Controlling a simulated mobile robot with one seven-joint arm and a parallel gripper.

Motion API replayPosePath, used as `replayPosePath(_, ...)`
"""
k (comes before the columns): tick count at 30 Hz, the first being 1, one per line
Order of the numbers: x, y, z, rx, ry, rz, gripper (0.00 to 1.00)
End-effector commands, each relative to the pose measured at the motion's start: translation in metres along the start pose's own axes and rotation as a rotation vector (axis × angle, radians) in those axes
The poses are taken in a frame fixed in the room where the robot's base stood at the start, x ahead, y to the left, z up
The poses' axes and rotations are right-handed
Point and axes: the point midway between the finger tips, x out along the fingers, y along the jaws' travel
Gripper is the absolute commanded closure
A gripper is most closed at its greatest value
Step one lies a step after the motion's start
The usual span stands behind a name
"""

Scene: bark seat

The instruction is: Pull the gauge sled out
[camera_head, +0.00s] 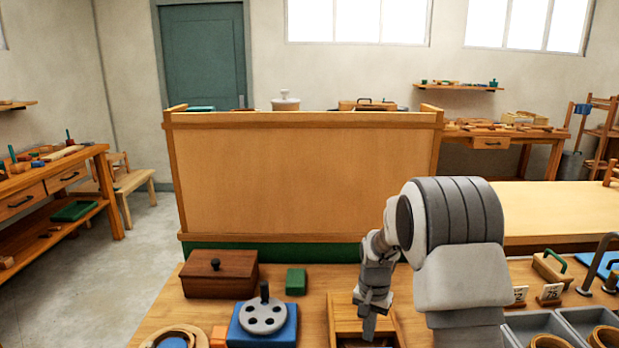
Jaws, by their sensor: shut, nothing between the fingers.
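My gripper (369,332) points down at the front middle of the bench, with its fingers closed and nothing seen between them. It is over or inside an open wooden frame or box (396,326), whose near part is cut off by the bottom edge. A dark area shows inside the box. I cannot make out the gauge sled for certain; it may be in this box, hidden by my gripper or cut off by the picture edge. I cannot tell whether the fingers touch anything.
Left of my gripper are a lidded brown box (219,275), a green block (296,281) and a blue block with a grey holed disc (264,317). A tall wooden panel (305,185) stands behind. Grey bins (535,325) and a green-handled wooden block (551,268) are at right.

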Motion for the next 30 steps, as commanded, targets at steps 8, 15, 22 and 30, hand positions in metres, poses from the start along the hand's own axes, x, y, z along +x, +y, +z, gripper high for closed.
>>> replayPosePath(8,0.01,0.0,0.0,0.0,0.0,0.0,1.0)
replayPosePath(15,0.022,0.0,0.0,0.0,0.0,0.0,1.0)
replayPosePath(22,0.033,0.0,0.0,0.0,-0.001,0.0,1.0)
replayPosePath(30,0.034,0.0,0.0,0.0,0.0,0.0,1.0)
